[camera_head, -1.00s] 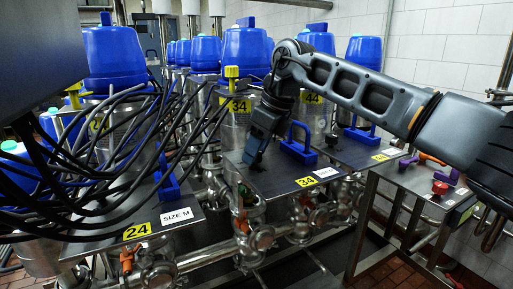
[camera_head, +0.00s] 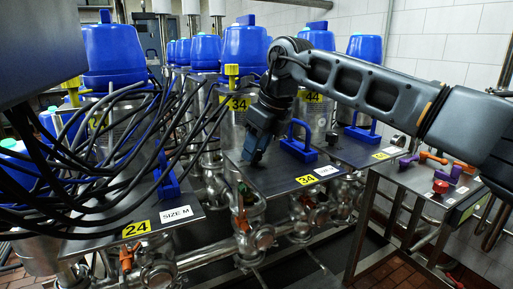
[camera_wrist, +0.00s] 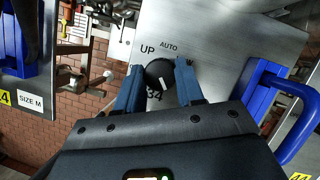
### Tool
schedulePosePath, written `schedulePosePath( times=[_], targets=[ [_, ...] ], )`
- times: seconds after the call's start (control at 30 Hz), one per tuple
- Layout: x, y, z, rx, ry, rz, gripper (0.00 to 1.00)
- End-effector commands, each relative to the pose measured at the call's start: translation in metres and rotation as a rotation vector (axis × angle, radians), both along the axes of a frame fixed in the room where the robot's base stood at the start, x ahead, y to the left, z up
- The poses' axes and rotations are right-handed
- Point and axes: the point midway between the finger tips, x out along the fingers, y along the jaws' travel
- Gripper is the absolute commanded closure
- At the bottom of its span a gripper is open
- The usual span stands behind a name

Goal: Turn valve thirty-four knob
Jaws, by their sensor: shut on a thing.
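The valve thirty-four knob (camera_wrist: 160,74) is a round black knob with a white mark, on a grey metal plate (camera_wrist: 215,50). "UP" and "AUTO" are printed above it in the wrist view, and "34" is printed just below it. My gripper (camera_wrist: 160,82) has its two blue fingers on either side of the knob and is shut on it. In the head view my gripper (camera_head: 251,156) points down at the plate with the yellow 34 label (camera_head: 306,180). The knob is hidden there behind the fingers.
A blue handle (camera_head: 299,142) stands on the plate close to the right of my gripper. Black cables (camera_head: 110,150) hang at the left near the plate labelled 24 (camera_head: 136,230). Valve 44's plate and a side table with coloured parts (camera_head: 440,187) are to the right.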

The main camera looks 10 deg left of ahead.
Motion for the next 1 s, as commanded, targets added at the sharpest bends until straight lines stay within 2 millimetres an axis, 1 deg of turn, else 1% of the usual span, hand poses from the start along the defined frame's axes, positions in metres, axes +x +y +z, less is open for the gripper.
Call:
schedulePosePath(
  times=[1.0],
  targets=[
    [-0.0021,0.0055,-0.0014,0.001,-0.006,-0.957,0.93]
  ],
)
